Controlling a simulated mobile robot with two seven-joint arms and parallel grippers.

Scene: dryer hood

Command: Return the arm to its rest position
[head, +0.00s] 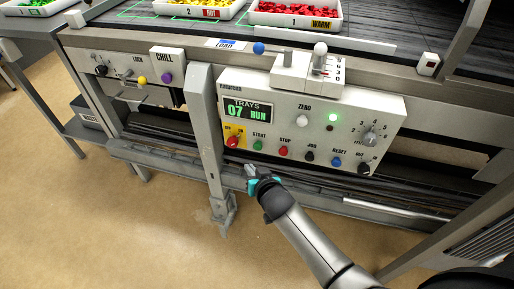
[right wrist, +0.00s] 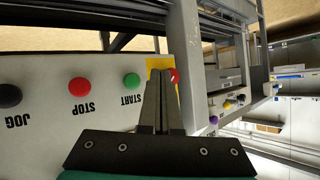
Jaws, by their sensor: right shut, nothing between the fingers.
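My right gripper (head: 250,172) is shut and empty in the head view, just below the lower left part of the control panel (head: 290,112). Its arm comes in from the lower right. In the right wrist view, the gripper's shut fingers (right wrist: 162,88) point at the yellow plate with the red switch (right wrist: 174,76) and partly cover it. I cannot tell whether they touch it. The green START button (right wrist: 131,81) and the red STOP button (right wrist: 78,87) are to the left of the fingers. The panel display (head: 247,110) reads TRAYS 07 RUN, and a green lamp is lit. My left gripper is not in view.
A grey post (head: 206,130) and a horizontal rail (head: 150,158) stand close to the gripper. The CHILL box (head: 167,63) with levers is at left. Trays of yellow (head: 200,8) and red pieces (head: 295,14) sit on the belt above. The tan floor (head: 130,235) at lower left is clear.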

